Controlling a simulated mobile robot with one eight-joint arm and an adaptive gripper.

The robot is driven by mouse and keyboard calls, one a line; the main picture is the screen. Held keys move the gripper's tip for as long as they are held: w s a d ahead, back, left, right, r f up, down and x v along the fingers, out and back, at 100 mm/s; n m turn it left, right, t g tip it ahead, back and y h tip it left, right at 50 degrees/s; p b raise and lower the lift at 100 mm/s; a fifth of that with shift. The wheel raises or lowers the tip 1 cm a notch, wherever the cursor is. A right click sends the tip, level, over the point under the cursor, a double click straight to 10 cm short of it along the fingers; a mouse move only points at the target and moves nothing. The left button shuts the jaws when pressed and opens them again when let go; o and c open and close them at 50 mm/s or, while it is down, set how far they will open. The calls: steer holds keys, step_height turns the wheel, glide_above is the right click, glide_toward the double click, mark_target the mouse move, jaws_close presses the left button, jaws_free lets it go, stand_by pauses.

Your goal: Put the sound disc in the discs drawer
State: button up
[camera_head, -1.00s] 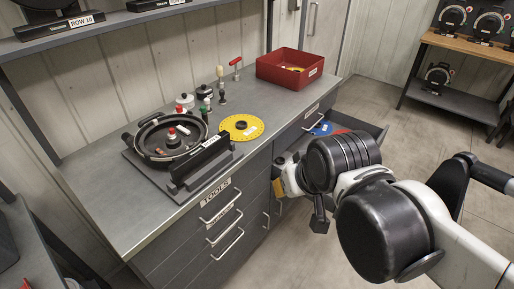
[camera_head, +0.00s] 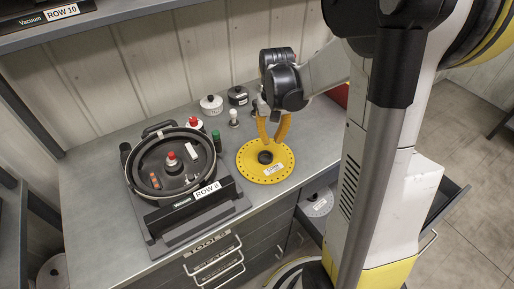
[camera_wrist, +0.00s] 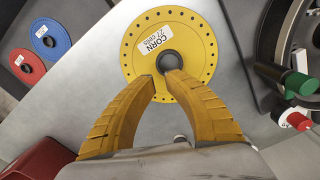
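A yellow disc (camera_head: 250,164) with a ring of small holes, a black hub and a white label lies flat on the grey bench. In the wrist view the disc (camera_wrist: 195,38) reads "CORN", and I see no damage on its visible face. My gripper (camera_head: 272,139) points down over it; in the wrist view the tips (camera_wrist: 161,76) are slightly apart, close to the hub and holding nothing that I can see. The open drawer (camera_head: 452,199) is mostly hidden by my arm. A grey disc (camera_head: 318,205) shows in it; a blue disc (camera_wrist: 51,38) and red disc (camera_wrist: 27,66) show in the wrist view.
Several small pots and handled tools, including a white pot (camera_head: 211,104), stand behind. A red bin (camera_wrist: 42,160) is at the wrist view's lower left. Bench front is clear between meter and disc.

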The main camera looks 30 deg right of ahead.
mark_target(271, 155)
step_height(271, 155, down, 3)
steer(key=shift+s+a+r+b, duration=0.1)
steer(key=shift+r+b, duration=0.05)
steer(key=shift+b, duration=0.15)
steer(key=shift+f+b, duration=1.3)
steer(key=shift+f, duration=1.5)
jaws_close()
steer(key=shift+r, duration=0.1)
steer(key=shift+r, duration=0.25)
step_height(271, 155, up, 4)
steer(key=shift+p, duration=1.2)
steer(key=s+d+r+p, duration=0.1)
steer(key=s+d+r, duration=0.1)
steer(key=s, duration=0.3)
steer(key=s+d+r+p, duration=0.2)
steer(key=s+d+r, duration=0.1)
steer(key=s, duration=0.3)
steer(key=shift+r, duration=0.7)
